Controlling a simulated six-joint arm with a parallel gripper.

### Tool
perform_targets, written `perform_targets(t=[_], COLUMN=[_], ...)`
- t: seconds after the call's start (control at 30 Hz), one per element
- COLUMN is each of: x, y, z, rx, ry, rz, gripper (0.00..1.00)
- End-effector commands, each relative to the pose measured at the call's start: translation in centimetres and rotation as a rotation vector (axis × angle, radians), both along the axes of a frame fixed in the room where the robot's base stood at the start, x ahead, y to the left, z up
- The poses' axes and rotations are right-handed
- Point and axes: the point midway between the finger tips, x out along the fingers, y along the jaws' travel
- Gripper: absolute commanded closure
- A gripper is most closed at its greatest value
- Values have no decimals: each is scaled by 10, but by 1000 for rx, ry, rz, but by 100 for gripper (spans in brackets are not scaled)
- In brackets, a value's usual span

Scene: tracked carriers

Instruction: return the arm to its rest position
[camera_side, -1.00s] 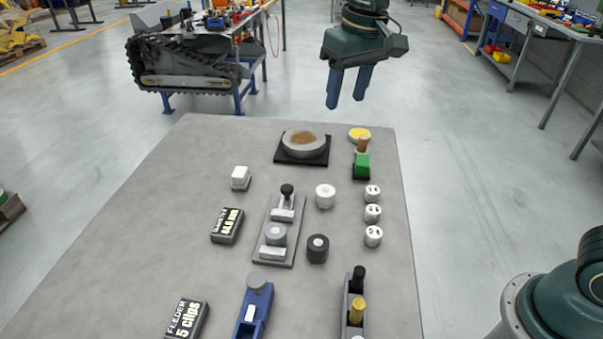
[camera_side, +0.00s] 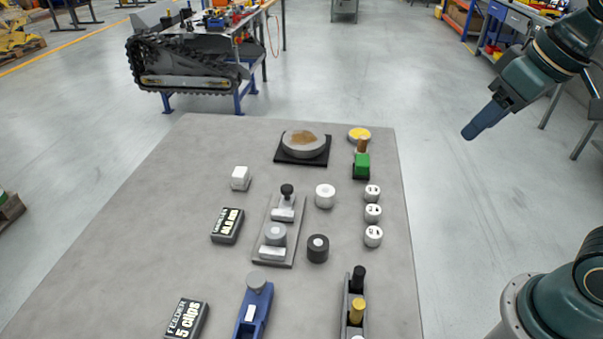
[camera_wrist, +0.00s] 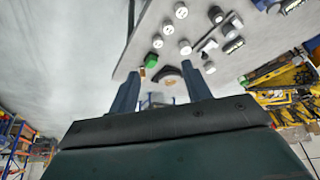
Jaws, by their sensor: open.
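My gripper (camera_side: 470,134) is in the air to the right of the grey table, beyond its right edge in the side view. Its fingers point down and to the left and hold nothing. In the side view the fingers overlap. In the wrist view my gripper (camera_wrist: 160,90) shows its two blue fingers spread apart, with empty space between them. The grey table (camera_side: 130,240) lies below and to the left of my gripper, and nothing touches the gripper.
On the table are a round grey disc on a black base (camera_side: 304,143), a green block (camera_side: 361,166), several white cylinders (camera_side: 373,212), a grey fixture plate (camera_side: 285,225) and feeder boxes (camera_side: 228,225). A tracked carrier (camera_side: 185,65) stands behind left.

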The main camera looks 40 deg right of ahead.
Motion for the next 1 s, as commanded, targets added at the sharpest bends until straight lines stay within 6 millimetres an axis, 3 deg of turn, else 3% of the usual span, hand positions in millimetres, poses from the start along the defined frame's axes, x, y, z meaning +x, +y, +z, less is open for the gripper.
perform_targets(t=[0.1, 0.33, 1.0], x=[-23, -47, -52], y=[-5, -10, -11], z=[-10, -26, -30], rx=[-6, -17, -19], ry=[-33, -69, -75], rz=[-4, -5, -5], gripper=[52, 52, 52])
